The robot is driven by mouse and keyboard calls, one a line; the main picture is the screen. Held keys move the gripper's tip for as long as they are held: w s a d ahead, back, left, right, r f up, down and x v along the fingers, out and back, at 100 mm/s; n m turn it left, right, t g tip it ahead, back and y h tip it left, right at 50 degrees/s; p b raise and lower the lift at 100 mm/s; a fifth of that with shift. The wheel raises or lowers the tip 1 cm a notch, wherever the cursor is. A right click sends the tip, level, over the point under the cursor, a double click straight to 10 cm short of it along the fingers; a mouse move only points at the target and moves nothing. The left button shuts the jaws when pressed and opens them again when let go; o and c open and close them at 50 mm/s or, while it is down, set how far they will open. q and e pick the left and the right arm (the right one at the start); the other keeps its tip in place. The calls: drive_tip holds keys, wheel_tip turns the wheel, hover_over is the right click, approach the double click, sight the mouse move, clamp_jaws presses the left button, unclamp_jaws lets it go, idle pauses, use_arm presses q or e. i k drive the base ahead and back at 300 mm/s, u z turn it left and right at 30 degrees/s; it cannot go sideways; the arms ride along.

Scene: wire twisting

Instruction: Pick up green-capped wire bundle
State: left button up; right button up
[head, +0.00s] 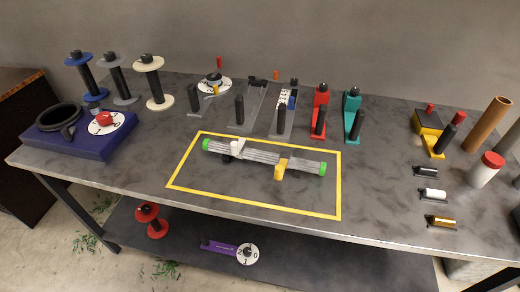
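The green-capped wire bundle (258,156) lies on the table inside a yellow taped rectangle (253,206). It is a grey ribbed bundle with a green cap at each end, slanting slightly down to the right. A white clip-like piece (236,148) sits around its left part and a yellow one (280,171) around its right part. Neither of my grippers shows in the head view.
Behind the rectangle stand several handled tools, including a red one (320,112) and a teal one (352,116). A blue machine (60,142) and spools (153,82) stand at the left. A red-lidded jar (486,170) and small rolls (432,195) are at the right.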

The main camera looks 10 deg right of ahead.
sight(298, 165)
drive_tip(key=u, duration=1.2)
drive_tip(key=i, duration=0.35)
drive_tip(key=z, duration=1.85)
